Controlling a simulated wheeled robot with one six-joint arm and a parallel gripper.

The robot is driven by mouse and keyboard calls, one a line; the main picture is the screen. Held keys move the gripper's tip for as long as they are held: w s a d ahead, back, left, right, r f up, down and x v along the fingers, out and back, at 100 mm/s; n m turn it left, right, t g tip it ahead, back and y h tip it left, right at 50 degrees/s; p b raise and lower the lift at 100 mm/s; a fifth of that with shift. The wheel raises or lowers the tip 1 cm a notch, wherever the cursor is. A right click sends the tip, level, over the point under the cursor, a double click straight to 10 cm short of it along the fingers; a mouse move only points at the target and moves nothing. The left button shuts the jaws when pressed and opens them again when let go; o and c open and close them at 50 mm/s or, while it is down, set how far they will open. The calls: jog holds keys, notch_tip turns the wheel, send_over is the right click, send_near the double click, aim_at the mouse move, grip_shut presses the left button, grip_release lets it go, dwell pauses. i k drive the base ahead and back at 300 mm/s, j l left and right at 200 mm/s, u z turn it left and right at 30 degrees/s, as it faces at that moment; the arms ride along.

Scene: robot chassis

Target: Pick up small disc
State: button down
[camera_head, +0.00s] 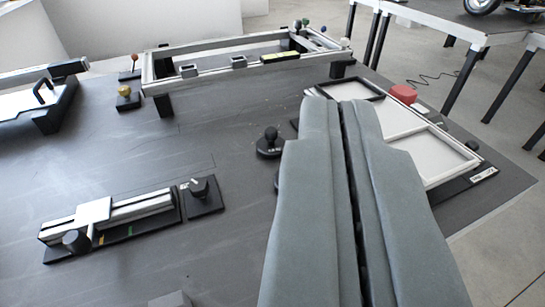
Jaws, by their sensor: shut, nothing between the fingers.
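My gripper (342,106) reaches up from the bottom right of the view. Its two long grey fingers lie side by side, shut and empty, with only a thin dark gap between them. A black round disc with a ball-shaped knob (270,143) stands on the grey table, just left of the fingers and apart from them. A second dark piece (277,180) peeks out below it at the finger's edge, mostly hidden. I cannot tell which of these, if either, is the small disc. The fingers hide part of the table.
A framed white tray (440,180) lies behind and right of the fingers, with a red block (403,94) beyond it. A raised metal frame (245,53) stands at the back. A slider fixture (110,217) and a dial block (201,195) sit front left. The table's middle left is clear.

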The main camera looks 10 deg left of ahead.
aim_at(271, 145)
jog(key=k+j+z, duration=0.5)
jog(key=k+j, duration=0.2)
jog(key=k, duration=0.1)
